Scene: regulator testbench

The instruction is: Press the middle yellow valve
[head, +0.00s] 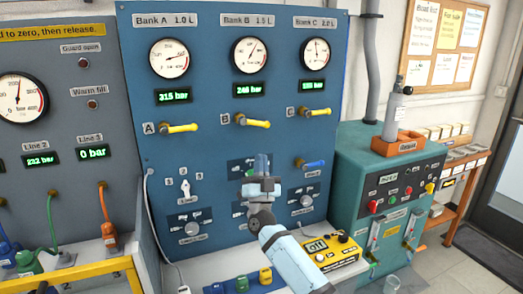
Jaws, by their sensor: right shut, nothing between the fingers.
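The blue panel (140,100) carries three yellow valve handles in a row, marked A, B and C. The middle yellow valve (256,123), marked B, sits under the Bank B gauge and points right. The Bank A valve (182,128) is to its left and the Bank C valve (318,112) to its right. My right gripper (261,158) is shut and empty. In the picture it is below the middle valve and apart from it, hiding part of the lower panel. My left gripper is out of view.
A blue handle (314,163) is on the panel to the right of my gripper. A yellow meter (338,258) lies on the bench behind my forearm. A green cabinet (345,185) stands at the right.

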